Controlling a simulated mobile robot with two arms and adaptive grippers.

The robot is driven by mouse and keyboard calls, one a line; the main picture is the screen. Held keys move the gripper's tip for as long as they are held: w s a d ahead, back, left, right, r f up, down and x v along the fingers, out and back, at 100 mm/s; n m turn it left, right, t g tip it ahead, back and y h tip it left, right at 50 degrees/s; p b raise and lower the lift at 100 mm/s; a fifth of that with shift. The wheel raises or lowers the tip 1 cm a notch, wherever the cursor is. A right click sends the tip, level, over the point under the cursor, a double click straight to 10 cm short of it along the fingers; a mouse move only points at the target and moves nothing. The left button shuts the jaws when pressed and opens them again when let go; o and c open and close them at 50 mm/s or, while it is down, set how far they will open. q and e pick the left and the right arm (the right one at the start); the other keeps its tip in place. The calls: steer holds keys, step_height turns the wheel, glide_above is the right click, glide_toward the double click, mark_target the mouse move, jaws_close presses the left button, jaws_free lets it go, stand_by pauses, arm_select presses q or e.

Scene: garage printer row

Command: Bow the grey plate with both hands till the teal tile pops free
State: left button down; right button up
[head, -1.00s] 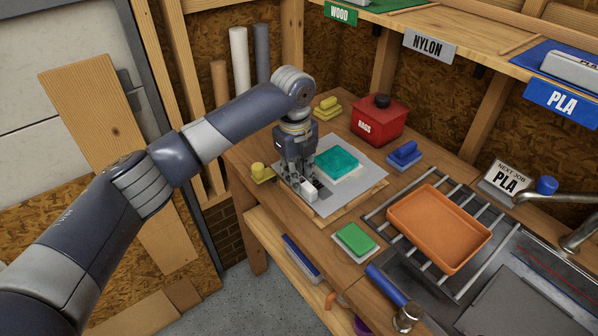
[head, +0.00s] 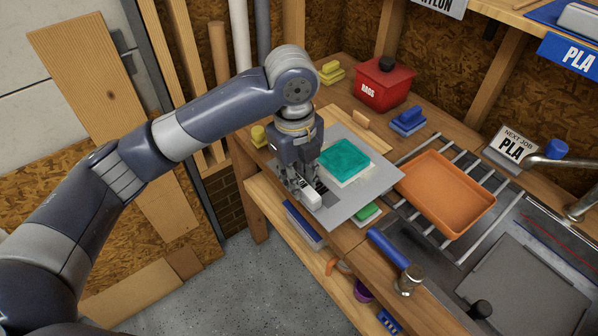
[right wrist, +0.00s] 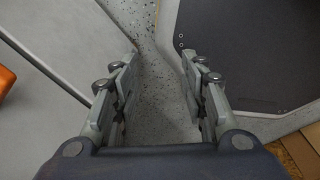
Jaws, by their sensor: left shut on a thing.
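The grey plate (head: 374,186) is held out over the workbench, with the teal tile (head: 345,158) lying on a pale white layer (head: 352,179) near its middle. The tile looks attached and the plate looks flat. My right gripper (right wrist: 160,85) shows only in the right wrist view. Its fingers are wide apart with nothing between them.
The plate partly covers a green pad (head: 367,213). An orange tray (head: 448,193) on a rack stands right of the plate. A red rags box (head: 383,84) and blue brush (head: 408,121) stand behind.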

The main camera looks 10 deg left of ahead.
arm_select(q)
steer(key=shift+w, duration=0.15)
stand_by(0.3)
steer(key=shift+w+a+f, duration=0.2)
steer(key=shift+w+f, duration=0.3)
steer(key=shift+w, duration=1.35)
steer(key=shift+w+a+f, duration=0.25)
steer(key=shift+w+f, duration=0.25)
steer(key=shift+w, duration=1.4)
steer(key=shift+w+a+f, duration=0.2)
steer(key=shift+w+f, duration=0.3)
steer(key=shift+w, duration=1.35)
steer(key=shift+w+a+f, duration=0.1)
steer(key=shift+w+f, duration=0.15)
steer(key=shift+w, duration=0.5)
steer(key=shift+w+a+f, duration=0.15)
steer(key=shift+w+f, duration=0.1)
steer(key=shift+w, duration=0.55)
steer(key=shift+w+a+f, duration=0.1)
steer(key=shift+w+f, duration=0.15)
steer(key=shift+w, duration=0.5)
steer(key=shift+s+r, duration=0.1)
steer(key=shift+f, duration=0.3)
steer(key=c, duration=1.4)
jaws_free()
steer(key=shift+o, duration=0.2)
